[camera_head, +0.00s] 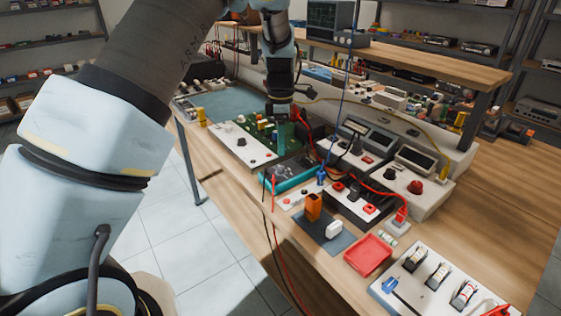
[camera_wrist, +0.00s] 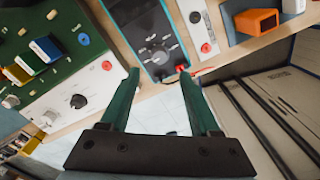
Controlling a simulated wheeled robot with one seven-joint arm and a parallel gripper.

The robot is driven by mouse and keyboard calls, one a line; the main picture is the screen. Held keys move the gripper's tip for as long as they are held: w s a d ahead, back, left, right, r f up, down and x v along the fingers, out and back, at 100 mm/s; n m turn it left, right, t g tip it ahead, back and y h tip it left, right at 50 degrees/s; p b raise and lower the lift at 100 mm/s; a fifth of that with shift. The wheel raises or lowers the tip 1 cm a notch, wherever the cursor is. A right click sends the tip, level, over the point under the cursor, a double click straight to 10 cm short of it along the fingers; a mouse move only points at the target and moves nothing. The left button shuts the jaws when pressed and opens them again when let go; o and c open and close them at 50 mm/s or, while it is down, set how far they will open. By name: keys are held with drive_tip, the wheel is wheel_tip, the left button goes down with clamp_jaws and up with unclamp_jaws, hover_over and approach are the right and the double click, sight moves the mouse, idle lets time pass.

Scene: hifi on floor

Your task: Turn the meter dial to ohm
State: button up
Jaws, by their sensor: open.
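The meter (camera_wrist: 138,25) is a handheld unit with a teal case and dark face, lying on the bench near its front edge. Its round grey dial (camera_wrist: 157,54) faces up near the meter's lower end in the wrist view; its marks are too small to read. The fingertips are just short of the meter's lower end, one to each side of the dial. In the head view my gripper (camera_head: 281,130) is above the green circuit board.
The green circuit board (camera_wrist: 60,50) with blocks and a white knob panel (camera_wrist: 72,98) lies left of the meter. A white panel (camera_wrist: 198,25) and an orange block (camera_wrist: 257,21) lie right. Red and black leads cross nearby. A red tray (camera_head: 368,254) sits at the front.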

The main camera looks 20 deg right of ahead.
sight(281, 167)
wheel_tip(281, 167, down, 8)
drive_tip(key=shift+f+p, duration=0.1)
drive_tip(key=shift+p, duration=1)
clamp_jaws()
